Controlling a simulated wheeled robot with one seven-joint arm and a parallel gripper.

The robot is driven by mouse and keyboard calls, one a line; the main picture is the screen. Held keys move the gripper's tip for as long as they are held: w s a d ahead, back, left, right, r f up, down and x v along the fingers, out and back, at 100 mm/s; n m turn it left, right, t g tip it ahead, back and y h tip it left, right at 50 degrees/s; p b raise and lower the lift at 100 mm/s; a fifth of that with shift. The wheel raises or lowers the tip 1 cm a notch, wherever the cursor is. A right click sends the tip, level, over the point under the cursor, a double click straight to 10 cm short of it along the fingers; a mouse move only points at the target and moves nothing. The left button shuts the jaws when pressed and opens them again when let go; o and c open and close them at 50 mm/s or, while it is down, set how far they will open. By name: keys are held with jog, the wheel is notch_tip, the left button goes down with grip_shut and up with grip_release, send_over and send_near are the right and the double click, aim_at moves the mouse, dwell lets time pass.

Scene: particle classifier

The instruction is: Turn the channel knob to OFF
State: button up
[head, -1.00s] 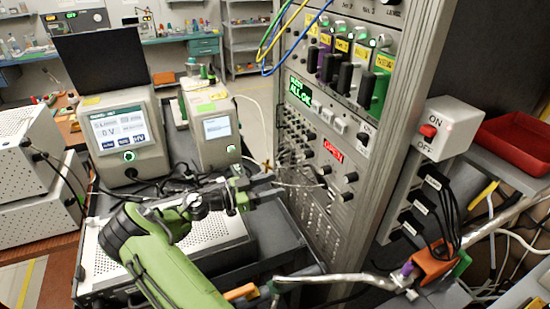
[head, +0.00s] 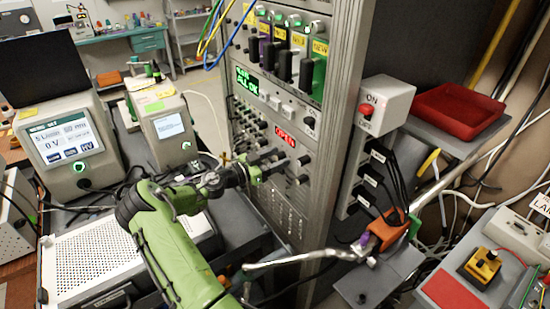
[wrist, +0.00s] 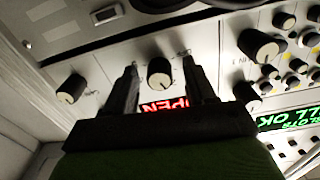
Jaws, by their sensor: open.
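My gripper (head: 268,168) reaches the front of the tall rack panel (head: 290,210) in the head view. In the wrist view my gripper (wrist: 159,66) is open, with one dark finger on each side of a black round knob (wrist: 160,73). The knob has a pale face with a pointer mark. It sits between the fingers, and I cannot tell whether either finger touches it. The red OPEN display (wrist: 160,106) is just beside it, partly covered by my gripper. The knob labels are too small to read, so I cannot tell which is the channel knob.
Other black knobs stand close by, one to the left (wrist: 70,89) and one to the right (wrist: 258,47) in the wrist view. A green display (head: 252,88) is higher on the rack. An ON/OFF switch box (head: 385,105) and a red bin (head: 458,112) are to the right.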

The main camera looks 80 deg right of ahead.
jog(key=shift+c, duration=0.5)
grip_shut()
jog(key=n+b, duration=0.2)
jog(key=n, duration=0.6)
jog(key=shift+n, duration=0.3)
jog(key=n, duration=0.4)
jog(key=shift+r+n, duration=0.1)
jog(key=shift+n, duration=0.2)
jog(key=n+p, duration=0.2)
jog(key=n, duration=0.2)
jog(key=shift+n, duration=0.3)
